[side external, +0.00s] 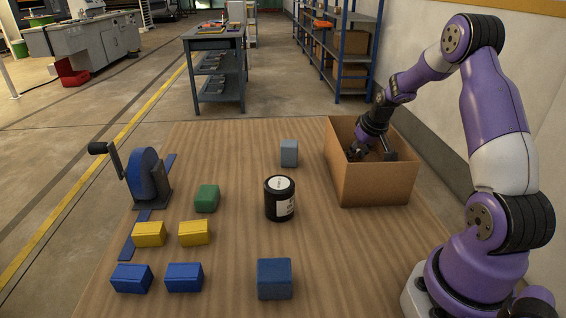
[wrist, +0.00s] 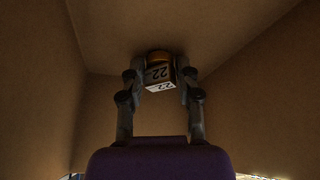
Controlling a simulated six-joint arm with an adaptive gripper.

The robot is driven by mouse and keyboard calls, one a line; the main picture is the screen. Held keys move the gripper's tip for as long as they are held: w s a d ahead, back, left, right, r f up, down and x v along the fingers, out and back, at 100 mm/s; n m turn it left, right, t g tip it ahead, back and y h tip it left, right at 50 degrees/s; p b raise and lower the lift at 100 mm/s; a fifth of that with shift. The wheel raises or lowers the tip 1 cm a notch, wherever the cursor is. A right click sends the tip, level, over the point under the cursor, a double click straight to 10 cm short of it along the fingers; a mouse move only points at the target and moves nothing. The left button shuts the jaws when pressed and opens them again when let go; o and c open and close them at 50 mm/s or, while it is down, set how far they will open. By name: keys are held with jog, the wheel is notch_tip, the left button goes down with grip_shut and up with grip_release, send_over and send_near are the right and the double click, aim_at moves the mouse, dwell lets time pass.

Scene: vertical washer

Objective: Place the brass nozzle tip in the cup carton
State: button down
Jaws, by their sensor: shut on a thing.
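The cup carton (side external: 375,183) is an open brown cardboard box at the right of the table in the side view. Its inner walls (wrist: 245,45) fill the wrist view. My gripper (side external: 372,151) reaches down inside it, with the fingers partly hidden by the front wall. In the wrist view my gripper (wrist: 160,75) is shut on a small piece with a brass-orange end, which looks like the brass nozzle tip (wrist: 158,57). Faces marked "22" show on the held piece between the fingers. I cannot tell whether it touches the carton floor.
A black jar (side external: 279,199) with a white label stands mid-table. A grey-blue block (side external: 289,153) is near the carton's left side. Green, yellow and blue blocks (side external: 184,277) lie at the left and front. A blue cranked device (side external: 147,175) stands at the far left.

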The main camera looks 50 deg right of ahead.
jog(key=c, duration=0.5)
grip_release()
jog(key=shift+f, duration=0.1)
jog(key=shift+c, duration=0.2)
jog(key=shift+r, duration=0.4)
jog(key=a+v, duration=0.1)
jog(key=v, duration=1.1)
jog(key=a+r+n, duration=0.1)
jog(key=a, duration=0.3)
jog(key=a+r, duration=0.2)
jog(key=a, duration=0.2)
jog(key=a+r+n, duration=0.1)
jog(key=a, duration=0.3)
jog(key=shift+a+r+n+t+y, duration=0.15)
jog(key=shift+a+n+t+y, duration=0.15)
jog(key=shift+a+t, duration=0.1)
jog(key=s+a+n, duration=0.1)
jog(key=s+a, duration=0.3)
jog(key=a, duration=0.2)
jog(key=s+a+n+y, duration=0.1)
jog(key=s+a, duration=0.2)
jog(key=a, duration=0.3)
jog(key=shift+s+a+n+t, duration=0.2)
jog(key=shift+s+n+t, duration=0.2)
